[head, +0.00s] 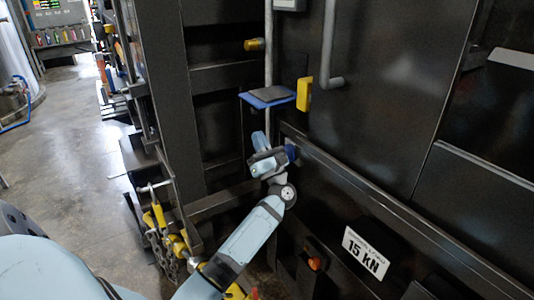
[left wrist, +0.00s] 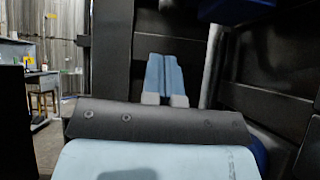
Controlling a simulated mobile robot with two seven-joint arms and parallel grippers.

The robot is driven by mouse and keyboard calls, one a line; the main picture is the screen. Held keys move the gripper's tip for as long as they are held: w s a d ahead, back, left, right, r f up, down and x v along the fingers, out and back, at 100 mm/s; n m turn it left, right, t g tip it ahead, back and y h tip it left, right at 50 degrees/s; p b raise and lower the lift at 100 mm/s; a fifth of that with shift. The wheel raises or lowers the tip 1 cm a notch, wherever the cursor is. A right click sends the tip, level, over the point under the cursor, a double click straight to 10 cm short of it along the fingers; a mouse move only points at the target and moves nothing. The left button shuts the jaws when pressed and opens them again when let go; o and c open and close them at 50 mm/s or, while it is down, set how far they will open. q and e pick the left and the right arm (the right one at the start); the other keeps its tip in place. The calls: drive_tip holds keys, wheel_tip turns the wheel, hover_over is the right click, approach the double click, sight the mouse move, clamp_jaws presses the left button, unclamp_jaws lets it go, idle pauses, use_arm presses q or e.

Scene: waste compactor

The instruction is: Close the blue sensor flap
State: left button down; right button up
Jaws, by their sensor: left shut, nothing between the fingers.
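The blue sensor flap (head: 253,101) sticks out roughly level from the dark machine front, with a dark plate on its top. It is beside a grey vertical pipe and a yellow block. A blue edge at the top right of the left wrist view (left wrist: 245,10) appears to be the flap's underside. My left gripper (head: 259,138) is below the flap, pointing up, with a visible gap between them in the head view. Its two light-blue fingers are together and empty in the left wrist view (left wrist: 164,75). My right gripper is not in view.
A dark horizontal rail (head: 370,190) runs across the machine beside my left wrist. A grey door handle (head: 329,50) and a yellow block (head: 304,94) are right of the flap. Chains (head: 165,245) and yellow fittings hang at lower left. Open floor (head: 75,150) lies at left.

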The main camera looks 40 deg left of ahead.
sight(254, 113)
use_arm(q)
drive_tip(key=r, duration=0.3)
drive_tip(key=r+p, duration=0.1)
drive_tip(key=shift+w+a+r, duration=0.2)
drive_tip(key=shift+a, duration=0.05)
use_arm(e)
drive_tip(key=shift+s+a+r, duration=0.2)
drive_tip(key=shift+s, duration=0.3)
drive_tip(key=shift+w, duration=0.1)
use_arm(q)
drive_tip(key=shift+w, duration=0.1)
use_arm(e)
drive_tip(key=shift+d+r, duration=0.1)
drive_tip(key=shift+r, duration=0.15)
